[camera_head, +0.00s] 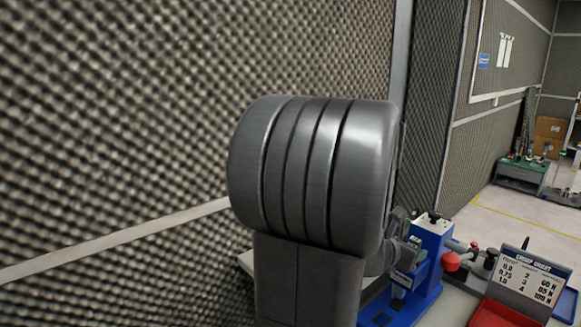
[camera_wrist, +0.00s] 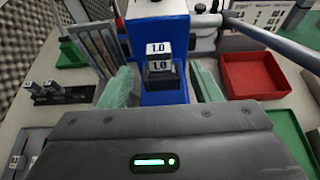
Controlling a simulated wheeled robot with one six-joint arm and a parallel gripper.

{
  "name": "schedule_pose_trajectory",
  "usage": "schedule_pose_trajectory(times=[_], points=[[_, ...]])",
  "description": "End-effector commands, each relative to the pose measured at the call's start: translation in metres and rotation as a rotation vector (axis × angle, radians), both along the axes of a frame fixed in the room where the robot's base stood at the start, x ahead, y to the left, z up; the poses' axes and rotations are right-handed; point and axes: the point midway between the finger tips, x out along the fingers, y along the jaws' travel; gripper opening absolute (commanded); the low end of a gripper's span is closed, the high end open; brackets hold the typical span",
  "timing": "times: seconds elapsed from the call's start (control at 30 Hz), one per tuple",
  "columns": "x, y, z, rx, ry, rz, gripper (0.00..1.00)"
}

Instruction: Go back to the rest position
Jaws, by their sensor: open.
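My gripper (camera_wrist: 163,84) shows in the wrist view, with its grey body across the bottom and two pale green fingers spread apart. It is open. A small block marked 1.0 (camera_wrist: 160,48) sits in the blue device (camera_wrist: 158,14), between the fingers in the picture, with gaps on both sides. I cannot tell its distance from the fingertips. In the head view my grey arm fills the middle and hides part of the bench. The blue device (camera_head: 433,240) shows to the right of the arm.
A red tray (camera_wrist: 254,84) lies right of the gripper, and small dark fixtures (camera_wrist: 50,92) stand left. In the head view, a printed chart (camera_head: 528,277) stands on the bench. A foam wall (camera_head: 110,110) rises close at left. Open floor (camera_head: 500,212) shows beyond the bench.

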Motion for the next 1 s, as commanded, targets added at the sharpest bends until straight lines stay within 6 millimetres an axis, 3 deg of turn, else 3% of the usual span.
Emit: schedule_pose_trajectory(times=[0.47, 1.0], points=[[-0.044, 0.052, 0.029, -0.001, -0.002, 0.003, 0.58], [0.009, -0.012, -0.008, 0.001, 0.003, -0.001, 0.58]])
